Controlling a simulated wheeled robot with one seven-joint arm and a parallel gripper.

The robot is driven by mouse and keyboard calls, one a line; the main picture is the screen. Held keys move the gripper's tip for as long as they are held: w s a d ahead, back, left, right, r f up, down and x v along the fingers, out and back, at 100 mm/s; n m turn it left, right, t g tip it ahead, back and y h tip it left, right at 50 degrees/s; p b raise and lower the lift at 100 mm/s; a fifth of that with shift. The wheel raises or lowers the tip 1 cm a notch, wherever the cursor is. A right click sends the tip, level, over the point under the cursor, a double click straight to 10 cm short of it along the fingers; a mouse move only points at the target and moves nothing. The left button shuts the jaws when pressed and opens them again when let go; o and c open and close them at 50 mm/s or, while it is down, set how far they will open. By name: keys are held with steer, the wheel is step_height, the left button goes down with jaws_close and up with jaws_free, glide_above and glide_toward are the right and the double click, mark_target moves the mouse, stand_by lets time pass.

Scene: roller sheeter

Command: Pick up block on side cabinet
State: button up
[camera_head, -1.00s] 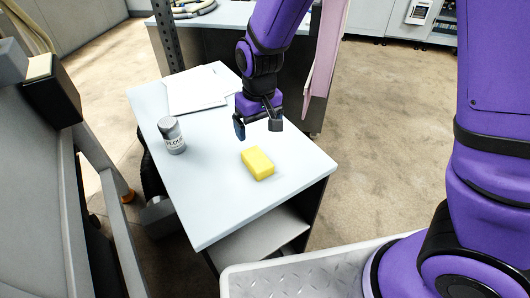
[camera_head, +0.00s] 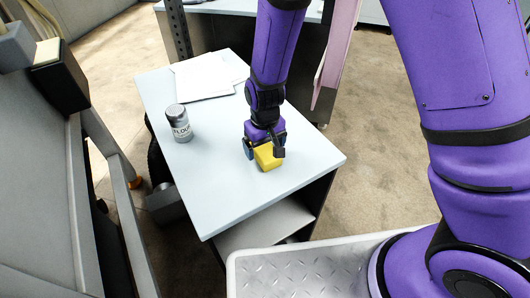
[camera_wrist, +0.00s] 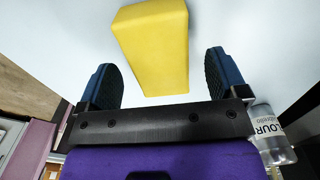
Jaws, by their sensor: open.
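The yellow block (camera_head: 267,158) lies on the pale top of the side cabinet (camera_head: 228,208). My gripper (camera_head: 264,152) is low over the block, and its fingers partly hide it in the head view. In the wrist view the block (camera_wrist: 154,45) lies ahead of and between the two dark blue fingers of my gripper (camera_wrist: 163,80). The fingers are spread apart, with clear space between each finger and the block. The gripper holds nothing.
A grey flour shaker (camera_head: 179,123) stands on the cabinet left of the gripper. White papers (camera_head: 205,76) lie at the cabinet's back. A pink panel (camera_head: 334,60) rises behind on the right. The cabinet's front top is clear.

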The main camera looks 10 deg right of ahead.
mark_target(263, 153)
steer(key=shift+f, duration=1.2)
steer(key=shift+c, duration=0.4)
steer(key=c, duration=1.1)
steer(key=shift+r, duration=0.1)
